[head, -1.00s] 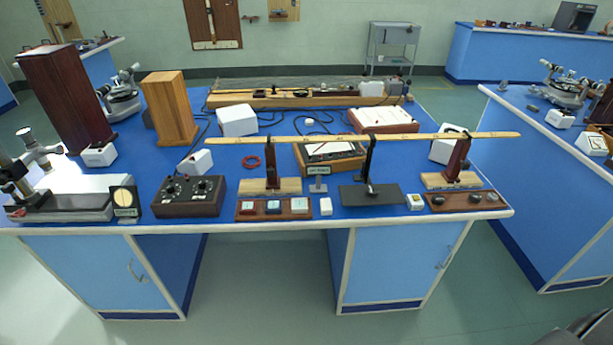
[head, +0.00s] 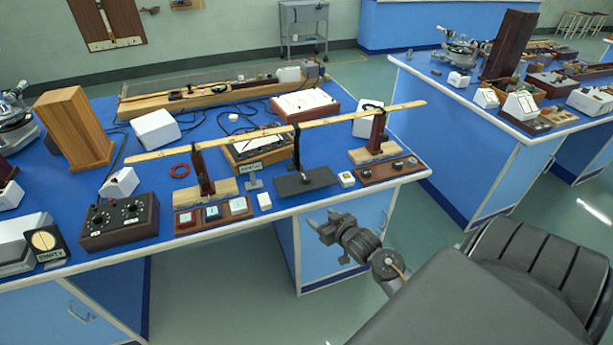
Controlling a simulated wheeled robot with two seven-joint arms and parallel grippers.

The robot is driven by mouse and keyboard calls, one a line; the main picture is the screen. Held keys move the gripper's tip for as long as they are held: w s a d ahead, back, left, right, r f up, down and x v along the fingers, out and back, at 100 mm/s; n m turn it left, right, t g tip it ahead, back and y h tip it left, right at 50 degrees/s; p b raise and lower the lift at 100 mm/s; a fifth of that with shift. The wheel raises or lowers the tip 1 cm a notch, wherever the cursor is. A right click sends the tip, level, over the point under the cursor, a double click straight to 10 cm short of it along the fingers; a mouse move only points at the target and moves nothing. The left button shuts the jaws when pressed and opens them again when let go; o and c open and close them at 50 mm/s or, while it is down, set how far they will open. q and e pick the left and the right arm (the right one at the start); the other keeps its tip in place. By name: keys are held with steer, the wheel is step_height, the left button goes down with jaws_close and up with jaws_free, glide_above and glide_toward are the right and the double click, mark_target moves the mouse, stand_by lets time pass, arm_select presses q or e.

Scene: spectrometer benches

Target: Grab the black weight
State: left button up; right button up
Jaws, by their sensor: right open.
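Small dark round weights (head: 397,165) sit on a low dark-wood tray (head: 378,175) at the right front of the blue bench. I cannot tell from their look which is the black weight the task names. My right gripper (head: 321,229) comes in from the lower right, in front of the bench's front edge. It is below and left of the tray in the picture, apart from it and empty. Its jaws are open, though small in this view. My left gripper is not in view.
A long wooden beam (head: 340,118) on stands spans above the bench behind the tray. Another blue bench (head: 485,125) stands to the right, with floor between.

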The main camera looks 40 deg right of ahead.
mark_target(308, 178)
step_height(308, 178, up, 10)
steer(key=w+d+r+t, duration=0.1)
steer(key=d+t, duration=0.1)
steer(key=x, duration=0.6)
steer(key=shift+f+p, duration=0.2)
steer(key=shift+p, duration=0.2)
steer(key=shift+w+a, duration=0.1)
steer(key=shift+w, duration=0.3)
steer(key=x, duration=0.3)
steer(key=p+x, duration=0.1)
steer(key=shift+w+f, duration=0.2)
steer(key=shift+f, duration=0.1)
